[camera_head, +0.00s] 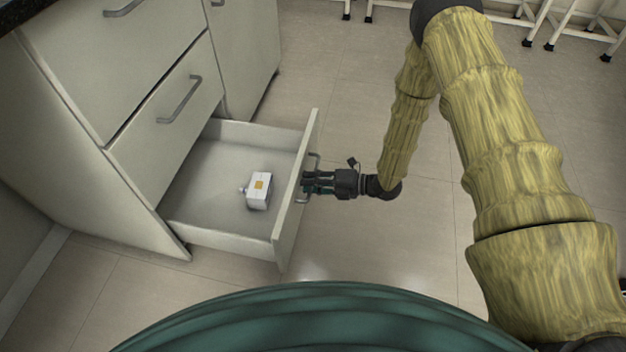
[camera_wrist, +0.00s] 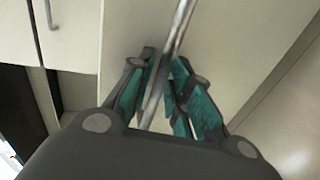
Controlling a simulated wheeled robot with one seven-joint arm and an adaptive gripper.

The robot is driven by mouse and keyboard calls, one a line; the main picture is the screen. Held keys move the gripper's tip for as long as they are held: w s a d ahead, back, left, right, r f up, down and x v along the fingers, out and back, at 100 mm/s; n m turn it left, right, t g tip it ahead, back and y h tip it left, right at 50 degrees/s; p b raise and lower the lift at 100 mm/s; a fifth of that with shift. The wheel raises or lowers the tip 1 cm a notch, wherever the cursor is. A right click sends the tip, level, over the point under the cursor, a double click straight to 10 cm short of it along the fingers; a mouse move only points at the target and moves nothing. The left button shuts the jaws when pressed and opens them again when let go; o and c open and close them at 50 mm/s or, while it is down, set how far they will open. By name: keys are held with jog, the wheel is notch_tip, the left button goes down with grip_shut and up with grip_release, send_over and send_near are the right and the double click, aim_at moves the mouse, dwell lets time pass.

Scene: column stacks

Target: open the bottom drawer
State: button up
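The bottom drawer (camera_head: 284,222) is pulled well out of the cabinet, and its inside shows in the head view. My gripper (camera_head: 308,183) is at the outer side of the drawer front, at the bar handle (camera_head: 314,160). In the wrist view the metal handle (camera_wrist: 178,30) runs between the two teal finger pads of my gripper (camera_wrist: 163,95). The fingers are closed in around the bar, with the drawer front (camera_wrist: 235,45) just behind it.
The cabinet's drawer above (camera_head: 165,130) is shut, with its own handle (camera_head: 180,99). A dark countertop edge (camera_head: 18,12) is at the upper left. White stool legs (camera_head: 540,22) stand at the back right. Tiled floor (camera_head: 350,240) is clear around the drawer front.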

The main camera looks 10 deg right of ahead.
jog(key=shift+o, duration=0.3)
jog(key=shift+w+d, duration=0.15)
jog(key=shift+w, duration=0.05)
jog(key=shift+d+r, duration=0.1)
jog(key=shift+d, duration=0.05)
jog(key=v, duration=1.1)
jog(key=shift+s+d, duration=0.25)
jog(key=shift+s, duration=0.1)
